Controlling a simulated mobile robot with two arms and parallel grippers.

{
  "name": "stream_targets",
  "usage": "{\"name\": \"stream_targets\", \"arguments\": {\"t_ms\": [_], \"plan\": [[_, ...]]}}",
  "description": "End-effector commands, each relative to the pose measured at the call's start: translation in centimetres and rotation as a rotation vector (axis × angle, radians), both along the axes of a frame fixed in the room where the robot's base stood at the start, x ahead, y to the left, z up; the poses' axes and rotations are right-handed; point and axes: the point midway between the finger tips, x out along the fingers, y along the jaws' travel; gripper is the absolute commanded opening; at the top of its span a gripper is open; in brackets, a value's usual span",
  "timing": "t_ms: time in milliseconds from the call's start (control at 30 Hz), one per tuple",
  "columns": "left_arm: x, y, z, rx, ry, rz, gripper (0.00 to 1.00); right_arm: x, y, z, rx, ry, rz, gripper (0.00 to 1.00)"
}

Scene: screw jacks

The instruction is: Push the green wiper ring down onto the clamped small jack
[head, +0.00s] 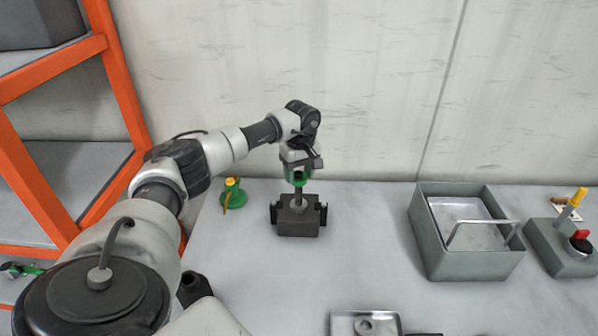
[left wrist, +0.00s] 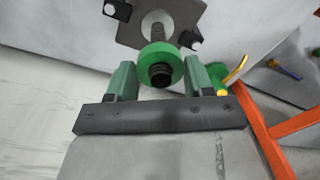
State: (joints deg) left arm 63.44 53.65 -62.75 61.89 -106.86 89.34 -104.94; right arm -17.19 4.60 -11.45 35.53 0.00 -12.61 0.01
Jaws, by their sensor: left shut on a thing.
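The green wiper ring (left wrist: 174,62) shows in the left wrist view between the two green fingers of my left gripper (left wrist: 160,82). The gripper is shut on it. The dark threaded screw of the small jack (left wrist: 157,32) shows on both sides of the ring, with its end in the ring's hole, so the ring is around the screw. In the head view my left gripper (head: 298,180) points down over the jack's grey shaft (head: 298,203), which stands upright in a dark clamp block (head: 298,222). The ring cannot be told from the green fingers there. My right gripper is not in view.
A green and yellow item (head: 232,196) stands left of the clamp. A grey bin (head: 470,266) with a handle and a control box (head: 560,250) with a red knob stand at right. A metal tray (head: 345,322) lies in front. An orange rack (head: 120,85) borders the left.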

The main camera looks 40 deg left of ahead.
Motion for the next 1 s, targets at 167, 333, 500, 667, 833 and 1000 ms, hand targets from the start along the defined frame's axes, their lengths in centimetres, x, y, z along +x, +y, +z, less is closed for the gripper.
{"name": "stream_targets", "arguments": {"t_ms": [167, 333, 500, 667, 833, 1000], "plan": [[0.0, 0.0, -0.6, 0.000, 0.000, 0.000, 0.22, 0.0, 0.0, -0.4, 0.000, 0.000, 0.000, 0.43], [0.0, 0.0, -1.0, 0.000, 0.000, 0.000, 0.22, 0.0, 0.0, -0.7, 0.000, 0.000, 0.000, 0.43], [0.0, 0.0, -1.4, 0.000, 0.000, 0.000, 0.22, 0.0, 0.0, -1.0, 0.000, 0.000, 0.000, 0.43], [0.0, 0.0, -1.8, 0.000, 0.000, 0.000, 0.22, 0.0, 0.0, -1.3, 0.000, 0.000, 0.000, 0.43], [0.0, 0.0, -2.3, 0.000, 0.000, 0.000, 0.22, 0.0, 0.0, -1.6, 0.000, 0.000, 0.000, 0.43], [0.0, 0.0, -2.7, 0.000, 0.000, 0.000, 0.22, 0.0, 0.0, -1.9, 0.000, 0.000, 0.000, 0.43]]}}
